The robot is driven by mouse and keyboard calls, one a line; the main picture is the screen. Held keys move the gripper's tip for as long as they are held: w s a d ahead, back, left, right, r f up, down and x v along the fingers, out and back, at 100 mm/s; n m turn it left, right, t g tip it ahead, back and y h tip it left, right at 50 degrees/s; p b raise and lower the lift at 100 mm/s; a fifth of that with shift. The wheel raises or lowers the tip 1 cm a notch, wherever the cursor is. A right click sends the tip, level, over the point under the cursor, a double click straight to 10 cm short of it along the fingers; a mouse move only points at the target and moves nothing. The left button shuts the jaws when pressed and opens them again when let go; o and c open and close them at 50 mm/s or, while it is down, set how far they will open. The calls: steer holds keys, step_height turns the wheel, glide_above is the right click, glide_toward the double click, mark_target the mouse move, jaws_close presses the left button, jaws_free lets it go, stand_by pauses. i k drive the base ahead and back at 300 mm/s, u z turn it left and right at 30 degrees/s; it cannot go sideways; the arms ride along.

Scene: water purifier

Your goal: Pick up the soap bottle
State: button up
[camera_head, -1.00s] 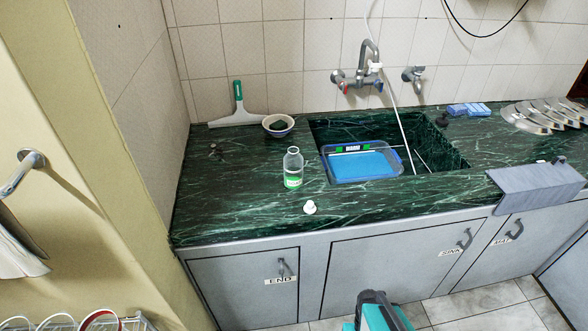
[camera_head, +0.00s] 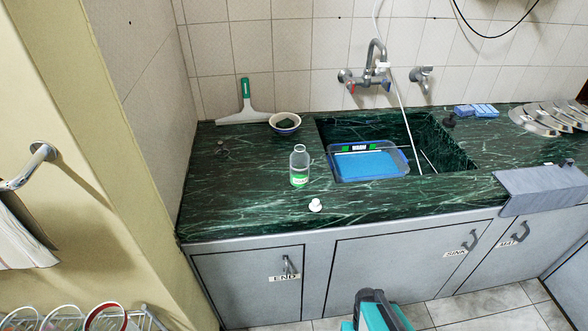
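The soap bottle (camera_head: 299,166) is a small clear bottle with a green label, standing upright and uncapped on the dark green marble counter (camera_head: 255,205), left of the sink. A small white cap (camera_head: 315,205) lies on the counter in front of it. A teal and dark grey part of my own body shows at the bottom edge, well below the counter. My gripper's fingers do not show, and nothing touches the bottle.
A blue tray (camera_head: 335,170) sits in the sink (camera_head: 440,145) to the bottle's right. A bowl (camera_head: 285,123) and a squeegee (camera_head: 245,101) are behind it. A grey cloth (camera_head: 545,191) hangs over the front edge at right. The counter left of the bottle is mostly clear.

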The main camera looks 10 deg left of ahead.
mark_target(300, 159)
steer(key=u, duration=4.25)
steer(key=i, duration=0.1)
steer(key=z, duration=2.9)
steer(key=k, duration=0.2)
steer(key=u, duration=2.45)
steer(key=k, duration=1.2)
